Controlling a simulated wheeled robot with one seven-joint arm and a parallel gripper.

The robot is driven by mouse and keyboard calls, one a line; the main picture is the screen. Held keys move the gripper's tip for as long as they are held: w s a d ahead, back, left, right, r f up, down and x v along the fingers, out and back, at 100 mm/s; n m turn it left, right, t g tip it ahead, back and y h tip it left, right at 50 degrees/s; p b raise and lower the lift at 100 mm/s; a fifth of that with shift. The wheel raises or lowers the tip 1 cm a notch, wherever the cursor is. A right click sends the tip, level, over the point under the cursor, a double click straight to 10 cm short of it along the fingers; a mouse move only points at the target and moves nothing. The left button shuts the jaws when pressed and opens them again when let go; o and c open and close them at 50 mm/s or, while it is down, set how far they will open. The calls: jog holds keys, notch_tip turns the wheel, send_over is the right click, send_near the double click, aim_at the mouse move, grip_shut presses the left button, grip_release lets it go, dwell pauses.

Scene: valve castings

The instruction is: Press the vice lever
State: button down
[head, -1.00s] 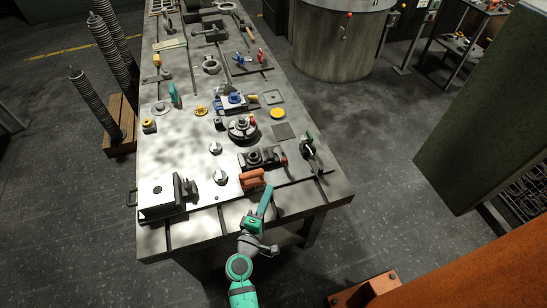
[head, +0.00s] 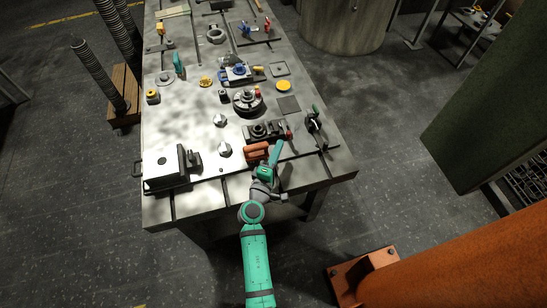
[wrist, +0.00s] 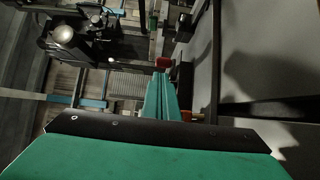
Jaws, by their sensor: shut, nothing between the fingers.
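A small dark vice (head: 262,131) sits on the table near its front right part. A short lever with a red end (head: 289,135) stands at its right side. My gripper (head: 279,145) has its teal fingers shut and empty, reaching over the table's front edge. The fingertips are just in front of the red end in the head view, and I cannot tell whether they touch it. In the wrist view the shut fingers (wrist: 162,92) point toward a red piece (wrist: 163,63) just beyond their tips; the vice is hard to make out there.
An orange-red brush-like block (head: 256,151) lies just left of my gripper. A black fixture with a green handle (head: 316,122) stands to the right. An orange machine (head: 440,260) stands at the lower right.

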jog(key=shift+x, duration=1.5)
